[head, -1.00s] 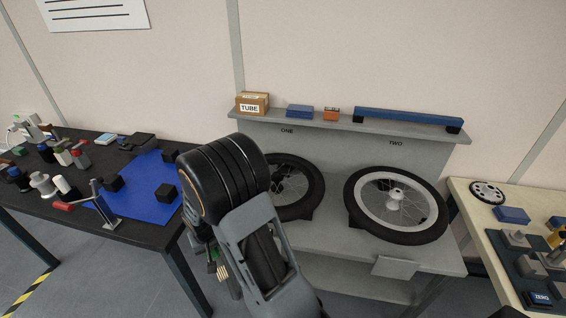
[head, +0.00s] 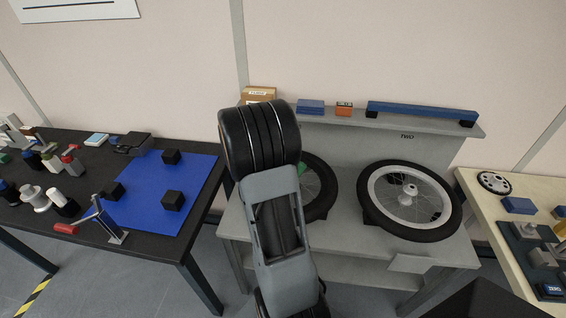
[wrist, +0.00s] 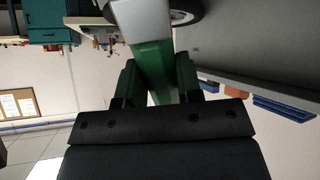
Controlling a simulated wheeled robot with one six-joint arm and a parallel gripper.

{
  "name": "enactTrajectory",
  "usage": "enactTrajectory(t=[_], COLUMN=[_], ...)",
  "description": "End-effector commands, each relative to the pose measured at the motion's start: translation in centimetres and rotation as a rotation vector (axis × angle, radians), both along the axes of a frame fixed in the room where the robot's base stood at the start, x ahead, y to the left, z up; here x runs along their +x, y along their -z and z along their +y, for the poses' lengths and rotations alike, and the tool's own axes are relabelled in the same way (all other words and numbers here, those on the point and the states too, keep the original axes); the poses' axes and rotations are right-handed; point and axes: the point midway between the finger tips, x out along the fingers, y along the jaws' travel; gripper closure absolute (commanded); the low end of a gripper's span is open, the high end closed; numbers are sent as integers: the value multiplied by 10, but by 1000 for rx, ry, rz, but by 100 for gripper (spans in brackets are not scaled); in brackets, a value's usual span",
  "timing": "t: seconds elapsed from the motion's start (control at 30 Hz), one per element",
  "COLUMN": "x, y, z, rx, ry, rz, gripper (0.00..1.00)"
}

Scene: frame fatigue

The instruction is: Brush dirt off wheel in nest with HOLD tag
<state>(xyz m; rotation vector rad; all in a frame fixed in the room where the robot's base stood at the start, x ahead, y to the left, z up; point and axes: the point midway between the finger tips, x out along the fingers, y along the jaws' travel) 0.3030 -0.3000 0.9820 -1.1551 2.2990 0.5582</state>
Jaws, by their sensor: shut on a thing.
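The wheel in nest TWO (head: 375,188) lies tilted on the grey stand, black tyre, pale rim and spokes in full view. The wheel in the left nest (head: 325,188) is largely hidden behind my arm; only its right part shows. I cannot read a HOLD tag on either nest. My gripper (wrist: 157,80), in the wrist view, is shut on a green-handled tool (wrist: 153,55) with a pale grey part beyond it. It may be the brush; its bristles are not clear. A tyre edge (wrist: 188,14) shows past the tool. In the head view my arm hides my gripper.
The stand's shelf (head: 400,128) holds a cardboard box (head: 260,94), a blue box (head: 310,106), an orange box (head: 344,108) and a long blue bar (head: 420,113). A dark table with a blue mat (head: 150,215) stands left, with bottles. A light wooden table (head: 480,205) stands right.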

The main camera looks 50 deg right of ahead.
Motion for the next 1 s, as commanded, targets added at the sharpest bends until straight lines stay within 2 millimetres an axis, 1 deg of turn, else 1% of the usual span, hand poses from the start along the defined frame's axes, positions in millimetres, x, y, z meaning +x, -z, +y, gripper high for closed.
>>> enactTrajectory(t=[0.03,0.1,0.23,0.7,1.0], x=[-5,-9,-11,-9,-10], y=[-7,-13,-15,26,39], z=[-7,-12,-15,-13,-13], rx=[-16,-31,-45,-45,-46], ry=[40,76,102,95,98], rz=[13,30,46,49,47], gripper=[98,98,98,98,98])
